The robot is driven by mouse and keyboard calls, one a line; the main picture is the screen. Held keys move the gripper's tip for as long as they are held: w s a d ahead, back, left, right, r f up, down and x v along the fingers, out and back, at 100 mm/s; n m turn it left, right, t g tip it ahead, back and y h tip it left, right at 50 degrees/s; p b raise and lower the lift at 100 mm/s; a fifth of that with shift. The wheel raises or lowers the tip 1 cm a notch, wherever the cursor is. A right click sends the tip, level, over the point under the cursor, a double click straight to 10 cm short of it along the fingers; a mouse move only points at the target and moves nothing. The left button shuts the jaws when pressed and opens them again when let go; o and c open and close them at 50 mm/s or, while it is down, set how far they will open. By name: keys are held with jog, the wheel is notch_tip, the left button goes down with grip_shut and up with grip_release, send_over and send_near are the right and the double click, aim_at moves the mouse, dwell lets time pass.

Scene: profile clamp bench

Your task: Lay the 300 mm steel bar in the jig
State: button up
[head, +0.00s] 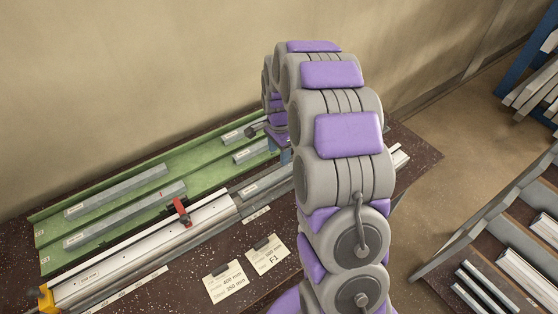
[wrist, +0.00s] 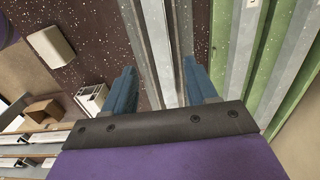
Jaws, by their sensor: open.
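Several grey steel bars lie in the green tray (head: 60,222): two long ones on the left, the rear bar (head: 115,191) and the front bar (head: 125,214), and shorter visible pieces at the right. Their labels are too small to read, so I cannot tell which is 300 mm. The jig (head: 150,252), a long pale rail with a red clamp (head: 181,211) and a yellow end piece (head: 45,297), runs along the tray's front. My gripper (wrist: 160,88) is open, its blue fingers apart above a pale grey length (wrist: 159,45). My arm hides part of the bench.
Two paper cards (head: 246,270) lie on the dark speckled bench (head: 170,295) in front of the jig. A wall stands close behind the tray. Racks with profiles (head: 490,275) stand to the right, beyond open floor (head: 440,130).

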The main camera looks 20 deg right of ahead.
jog(key=s+a+r+n, duration=0.4)
jog(key=s+r, duration=0.2)
jog(key=s, duration=0.2)
jog(key=s+a+r+n, duration=0.4)
jog(key=s+r, duration=0.2)
jog(key=s, duration=0.3)
jog(key=s+a+r+n+g, duration=0.1)
jog(key=s+n, duration=0.3)
jog(key=s, duration=0.6)
jog(key=s+a+r+n, duration=0.1)
jog(key=s+a+n, duration=0.1)
jog(key=s, duration=0.8)
jog(key=shift+n+g, duration=0.4)
jog(key=shift+n, duration=0.5)
jog(key=shift+r, duration=0.1)
